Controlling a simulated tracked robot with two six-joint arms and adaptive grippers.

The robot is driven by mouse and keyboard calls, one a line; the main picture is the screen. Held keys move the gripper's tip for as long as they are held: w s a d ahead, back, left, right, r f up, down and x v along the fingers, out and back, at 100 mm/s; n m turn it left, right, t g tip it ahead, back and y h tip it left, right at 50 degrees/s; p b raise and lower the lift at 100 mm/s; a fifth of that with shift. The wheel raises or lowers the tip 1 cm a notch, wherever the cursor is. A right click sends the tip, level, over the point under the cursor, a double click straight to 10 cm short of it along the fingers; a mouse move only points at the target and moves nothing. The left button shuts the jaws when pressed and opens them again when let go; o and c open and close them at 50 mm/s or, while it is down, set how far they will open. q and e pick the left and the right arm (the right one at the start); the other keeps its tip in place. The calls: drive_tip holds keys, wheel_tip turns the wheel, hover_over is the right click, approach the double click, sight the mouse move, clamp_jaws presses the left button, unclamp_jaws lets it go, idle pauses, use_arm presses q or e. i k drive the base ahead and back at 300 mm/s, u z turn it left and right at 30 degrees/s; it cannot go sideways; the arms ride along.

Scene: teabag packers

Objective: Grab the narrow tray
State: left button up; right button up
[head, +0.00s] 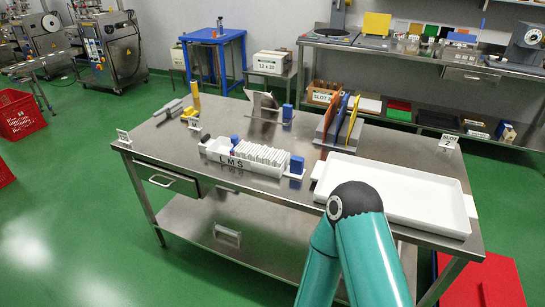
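The narrow tray (264,169) is white and stands on the steel table left of the middle. It holds a row of upright white packets and has the letters L, M and S on its front wall. A wide white tray (400,192) lies empty on the right part of the table. A teal arm of mine rises at the bottom, its elbow overlapping the wide tray's front edge in the picture. Neither of my grippers is in view.
Behind stand a rack with orange and blue boards (338,119) and a grey angled plate (263,105). A yellow piece (196,99) is at back left. A red bin (485,282) stands at lower right.

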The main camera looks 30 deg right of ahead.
sight(264, 160)
drive_tip(key=z, duration=0.1)
drive_tip(key=i, duration=0.9)
